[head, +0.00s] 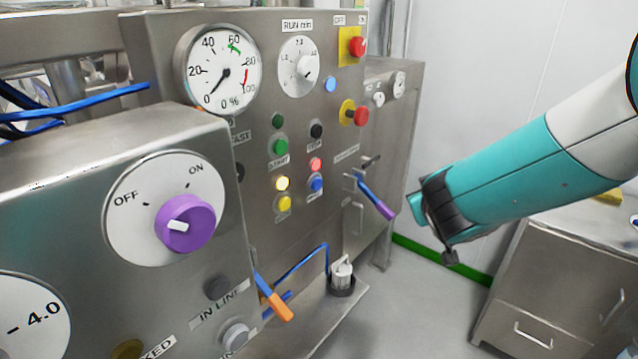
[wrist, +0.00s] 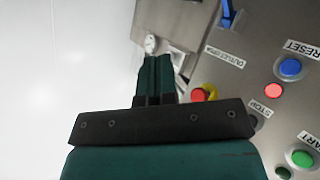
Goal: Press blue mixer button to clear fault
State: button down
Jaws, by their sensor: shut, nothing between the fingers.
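The blue button (head: 316,184) sits on the steel mixer panel (head: 260,110), below a small red button or lamp and right of a lit yellow one. In the wrist view the blue button (wrist: 290,68) is at the right, beside a label reading RESET. My gripper (head: 416,207) is to the right of the panel in the head view, apart from the button, with nothing held. In the wrist view my gripper (wrist: 156,62) has its fingers together, pointing up the picture, with the button off to their right. Nothing hides the button.
Red knobs on yellow plates (head: 357,47) are at the panel's right. A purple-handled lever (head: 378,202) sticks out between panel and gripper. A nearer control box (head: 120,200) with a purple knob fills the left. A steel cabinet (head: 560,275) stands at right.

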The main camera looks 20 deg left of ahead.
aim_at(317, 184)
jog(key=s+a+f+n+t+y, duration=0.1)
jog(key=a+f+n+t+y, duration=0.1)
jog(key=a, duration=0.4)
jog(key=s+a+f+n+t+y, duration=0.1)
jog(key=a+f+n+t+y, duration=0.1)
jog(key=a+n, duration=0.3)
jog(key=shift+a+f+y, duration=0.5)
jog(key=shift+a+y, duration=0.1)
jog(key=shift+y, duration=0.3)
jog(key=shift+w, duration=0.1)
jog(key=w+a, duration=0.3)
jog(key=a, duration=0.5)
jog(key=shift+a+b, duration=0.15)
jog(key=shift+b, duration=0.2)
jog(key=shift+a+b, duration=0.2)
jog(key=shift+b, duration=0.25)
jog(key=shift+w+a, duration=0.1)
jog(key=shift+a, duration=0.1)
